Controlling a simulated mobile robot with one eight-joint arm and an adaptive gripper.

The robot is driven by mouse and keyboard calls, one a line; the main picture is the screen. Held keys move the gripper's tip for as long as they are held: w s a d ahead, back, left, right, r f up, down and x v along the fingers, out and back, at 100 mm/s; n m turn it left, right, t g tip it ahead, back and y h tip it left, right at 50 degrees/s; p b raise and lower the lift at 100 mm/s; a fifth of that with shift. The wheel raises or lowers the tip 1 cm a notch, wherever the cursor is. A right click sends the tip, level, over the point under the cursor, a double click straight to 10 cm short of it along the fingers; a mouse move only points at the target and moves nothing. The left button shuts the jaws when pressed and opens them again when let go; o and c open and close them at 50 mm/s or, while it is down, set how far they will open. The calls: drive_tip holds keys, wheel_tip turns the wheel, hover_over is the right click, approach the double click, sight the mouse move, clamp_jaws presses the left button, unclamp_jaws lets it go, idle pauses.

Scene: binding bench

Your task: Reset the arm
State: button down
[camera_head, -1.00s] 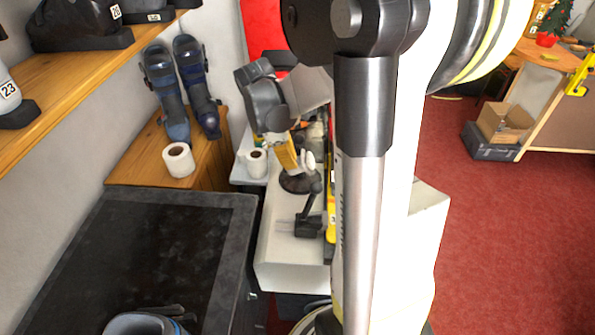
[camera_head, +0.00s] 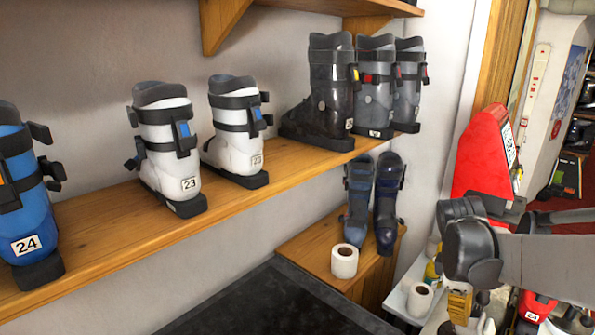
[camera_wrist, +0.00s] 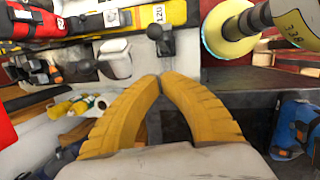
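My gripper (camera_wrist: 163,78) shows in the wrist view with two curved, ribbed yellow fingers. Their tips come together and nothing is held between them. A dark gap shows between the fingers lower down. In the head view, my grey arm reaches in from the right edge, bent at a rounded joint. A bit of a yellow finger (camera_head: 459,304) shows below that joint, close to the white roll at the lower right. Most of the gripper is hidden or out of the head view.
Numbered ski boots (camera_head: 172,150) stand on a wooden shelf (camera_head: 95,240) along the wall. Blue boots (camera_head: 360,200) and a paper roll (camera_head: 344,261) sit on a lower wooden cabinet (camera_head: 312,240). A dark bench top (camera_head: 275,305) lies in front, its visible part clear. A red object (camera_head: 482,155) stands behind my arm.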

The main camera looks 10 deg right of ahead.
drive_tip(key=s+a+f+m+t+y+b, duration=0.1)
drive_tip(key=s+a+f+m+t+b, duration=0.1)
drive_tip(key=a+b, duration=0.3)
drive_tip(key=s+a+f+m+t+y+b, duration=0.1)
drive_tip(key=s+a+f+m+t+b, duration=0.1)
drive_tip(key=a, duration=0.7)
drive_tip(key=s+a+f+m+t+y+b, duration=0.1)
drive_tip(key=s+a+f+m+t+b, duration=0.1)
drive_tip(key=a+f+m+t+b, duration=0.2)
drive_tip(key=a+f+m+b, duration=0.1)
drive_tip(key=a+f+b, duration=0.2)
drive_tip(key=a+b, duration=0.1)
drive_tip(key=shift+s+f, duration=0.15)
drive_tip(key=shift+s, duration=0.15)
drive_tip(key=shift+d, duration=0.1)
